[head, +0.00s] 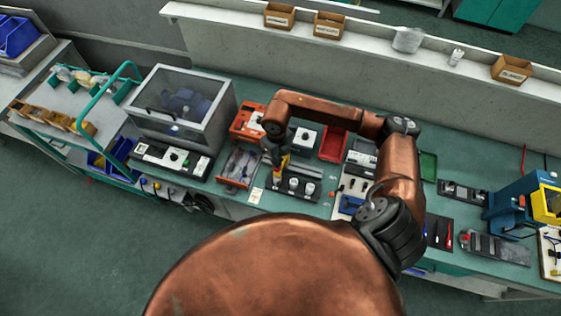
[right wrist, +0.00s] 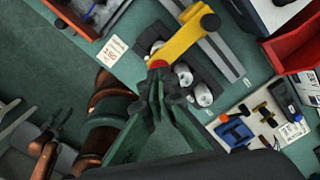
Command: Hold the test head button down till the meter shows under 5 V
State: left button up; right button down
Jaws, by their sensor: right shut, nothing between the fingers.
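A yellow test head arm (right wrist: 186,40) with a red button (right wrist: 159,64) on its end stands over a dark tray in the right wrist view. Part of the yellow arm (head: 283,163) shows in the head view. My right gripper (right wrist: 160,84) is shut and empty, its fingertips at the red button; I cannot tell whether they press it. In the head view this gripper (head: 274,160) comes down beside the yellow arm. I can make out no meter reading. A dark part that looks like my left gripper (right wrist: 50,126) shows small at the wrist view's left.
White round parts (right wrist: 203,94) sit in the dark tray (head: 300,170). A paper tag (right wrist: 111,51) lies left of the tray. A white board with small tools (right wrist: 262,122) lies right.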

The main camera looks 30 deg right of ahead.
jog(key=shift+f+b, duration=1.15)
jog(key=shift+f, duration=0.25)
jog(key=shift+s+f, duration=0.1)
jog(key=shift+f, duration=0.05)
dwell(3.1)
dwell(1.1)
jog(key=shift+r+p, duration=1.6)
jog(key=shift+r, duration=2)
